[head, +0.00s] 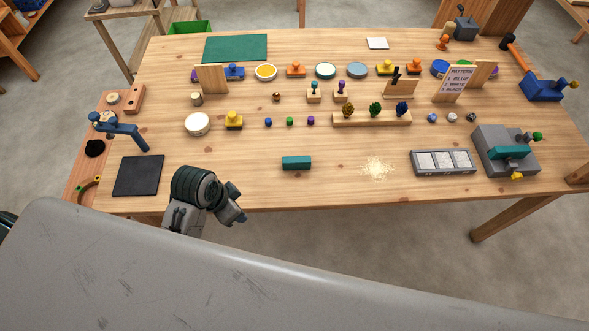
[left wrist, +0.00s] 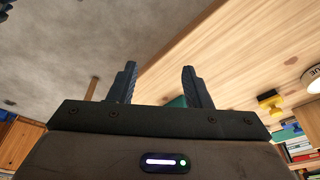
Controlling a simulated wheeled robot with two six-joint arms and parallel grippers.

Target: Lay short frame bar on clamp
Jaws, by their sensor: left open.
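A short teal bar (head: 296,162) lies flat on the bench near its front edge; I take it for the short frame bar. A grey block fixture (head: 490,140) with a teal piece (head: 510,152) across it and green and yellow knobs stands at the right end; it may be the clamp. My left gripper (head: 238,204) is at the front edge, left of the teal bar and apart from it. In the left wrist view its fingers (left wrist: 160,88) are spread and empty, with a teal patch (left wrist: 177,102) partly hidden behind one finger. My right gripper is not in view.
A grey three-part tray (head: 443,162) and a pile of pale shavings (head: 377,168) lie between the bar and the fixture. Stamps and tins stand further back. A blue clamp-like tool (head: 120,130) and a dark mat (head: 138,176) are at left. A blue vise (head: 543,88) is at right.

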